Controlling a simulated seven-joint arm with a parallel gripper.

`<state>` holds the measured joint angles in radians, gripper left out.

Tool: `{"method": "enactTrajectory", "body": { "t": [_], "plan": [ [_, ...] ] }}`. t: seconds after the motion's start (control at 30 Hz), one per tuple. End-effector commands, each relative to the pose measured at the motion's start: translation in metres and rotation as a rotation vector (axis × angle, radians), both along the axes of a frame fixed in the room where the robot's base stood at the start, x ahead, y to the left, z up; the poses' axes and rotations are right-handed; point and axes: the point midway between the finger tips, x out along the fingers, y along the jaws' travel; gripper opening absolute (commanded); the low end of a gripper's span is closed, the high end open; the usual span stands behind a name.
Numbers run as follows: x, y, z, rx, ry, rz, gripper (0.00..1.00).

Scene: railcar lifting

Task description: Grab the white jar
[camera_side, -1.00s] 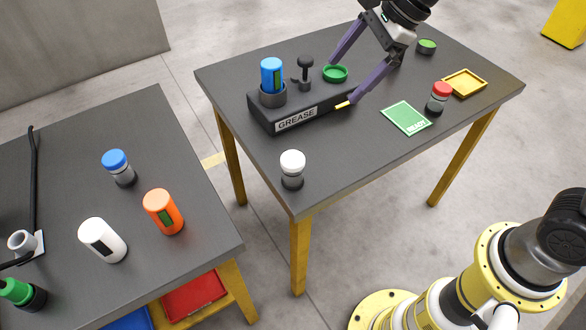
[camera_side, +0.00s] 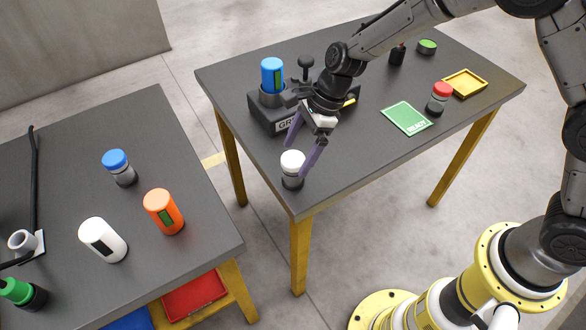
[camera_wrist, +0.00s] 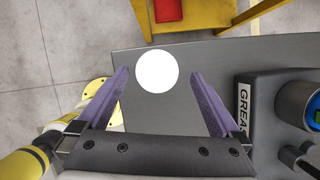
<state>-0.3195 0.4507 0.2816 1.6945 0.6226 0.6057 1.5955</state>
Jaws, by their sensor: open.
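The white jar (camera_side: 292,168) has a white lid and a dark base. It stands upright near the front left corner of the right-hand table in the side view. My gripper (camera_side: 301,158) is open just above it, with its two purple fingers pointing down, one on each side of the lid. In the wrist view the round white lid of the jar (camera_wrist: 157,71) lies between the spread fingertips of my gripper (camera_wrist: 158,75). Whether the fingers touch the jar cannot be told, but gaps show on both sides in the wrist view.
The grease stand (camera_side: 263,112) with a blue cartridge (camera_side: 272,74) is behind my gripper. A red-lidded jar (camera_side: 438,97), green card (camera_side: 407,117) and yellow tray (camera_side: 464,83) lie to the right. The left table (camera_side: 60,170) holds a white bottle (camera_side: 103,240) and an orange one (camera_side: 163,211).

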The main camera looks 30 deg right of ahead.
Motion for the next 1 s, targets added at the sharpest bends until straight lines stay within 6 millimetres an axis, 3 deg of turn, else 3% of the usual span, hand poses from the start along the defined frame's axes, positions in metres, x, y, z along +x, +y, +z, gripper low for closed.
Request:
{"method": "enactTrajectory", "body": {
  "t": [0.17, 0.43, 0.77, 1.0],
  "plan": [
    [0.000, 0.005, -0.011, -0.001, 0.001, 0.000, 1.00],
    [-0.001, 0.021, -0.044, -0.001, 0.001, 0.000, 1.00],
    [0.001, 0.023, -0.050, 0.000, -0.003, -0.001, 1.00],
    [0.001, 0.023, -0.050, 0.001, -0.002, -0.001, 0.59]
  ]
}}
